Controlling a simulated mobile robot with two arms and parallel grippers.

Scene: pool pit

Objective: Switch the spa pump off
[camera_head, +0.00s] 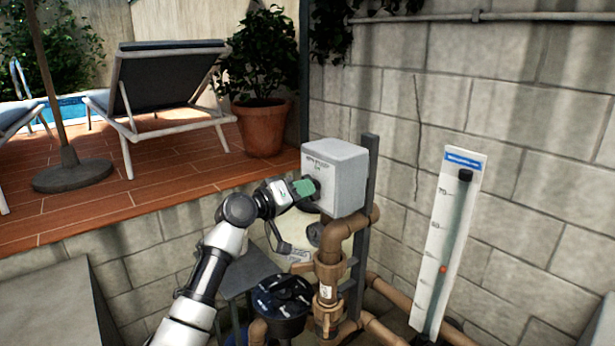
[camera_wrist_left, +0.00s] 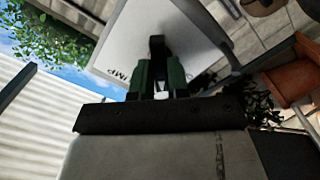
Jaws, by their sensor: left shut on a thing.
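The spa pump switch box (camera_head: 338,178) is a light grey box on a dark post, with small lettering on its front face. My left gripper (camera_head: 308,187) is at that front face, its green fingers around a dark knob (camera_head: 316,187). In the left wrist view the box face (camera_wrist_left: 120,65) is close and tilted, with part of the lettering showing. There the left gripper (camera_wrist_left: 158,75) is shut on the dark knob (camera_wrist_left: 157,45). Most of the knob and its exact setting are hidden by the fingers. My right gripper is in neither view.
Brown pipes and a valve (camera_head: 328,270) stand below the box, beside a black-lidded pump strainer (camera_head: 284,296). A white flow gauge (camera_head: 447,240) leans on the block wall at right. A tiled deck edge (camera_head: 120,232) with a potted plant (camera_head: 262,127) and loungers lies behind.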

